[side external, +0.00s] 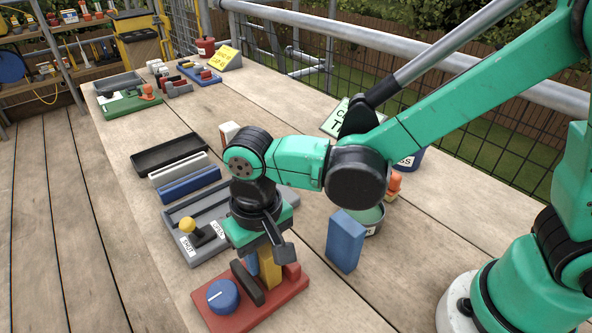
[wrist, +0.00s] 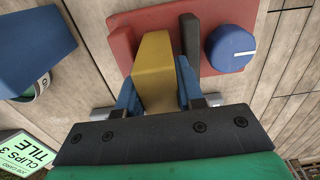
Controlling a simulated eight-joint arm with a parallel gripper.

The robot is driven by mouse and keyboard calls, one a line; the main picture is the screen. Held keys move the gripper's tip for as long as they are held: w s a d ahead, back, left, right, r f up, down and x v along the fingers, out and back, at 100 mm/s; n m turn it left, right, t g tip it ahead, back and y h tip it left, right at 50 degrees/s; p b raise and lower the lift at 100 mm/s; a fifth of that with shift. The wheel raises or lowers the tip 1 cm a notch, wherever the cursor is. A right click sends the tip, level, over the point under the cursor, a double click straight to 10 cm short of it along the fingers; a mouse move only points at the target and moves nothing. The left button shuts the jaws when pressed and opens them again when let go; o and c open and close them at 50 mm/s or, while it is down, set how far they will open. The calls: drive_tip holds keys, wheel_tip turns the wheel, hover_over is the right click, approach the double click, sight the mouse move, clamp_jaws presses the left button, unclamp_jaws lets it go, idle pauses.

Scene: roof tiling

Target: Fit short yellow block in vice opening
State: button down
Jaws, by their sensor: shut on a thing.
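The yellow block (side external: 267,270) stands upright under my gripper (side external: 261,262), which is shut on it and points down. In the wrist view the yellow block (wrist: 154,60) lies between the two blue fingers of my gripper (wrist: 158,88). The red vice (side external: 287,292) has a red fixed jaw (side external: 292,271), a dark movable jaw (side external: 245,283) and a blue knob (side external: 222,296). The block's lower end lines up between the red and dark jaws. A gap shows toward the dark jaw (wrist: 190,42). I cannot tell whether the block touches the vice floor.
A blue block (side external: 345,241) stands right of the vice, near a round tin (side external: 371,221). A grey fixture with a yellow-knobbed lever (side external: 187,227) lies behind and left. Blue and white bars (side external: 187,183) and a black tray (side external: 168,154) lie farther back. The bench's left edge is clear.

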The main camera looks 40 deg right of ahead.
idle(0.3)
drive_tip(key=shift+c, duration=2.4)
unclamp_jaws()
drive_tip(key=shift+f, duration=0.1)
drive_tip(key=shift+r, duration=3.55)
drive_tip(key=d+r+t, duration=0.2)
drive_tip(key=d+t, duration=0.5)
drive_tip(key=d, duration=1.1)
drive_tip(key=shift+d, duration=0.2)
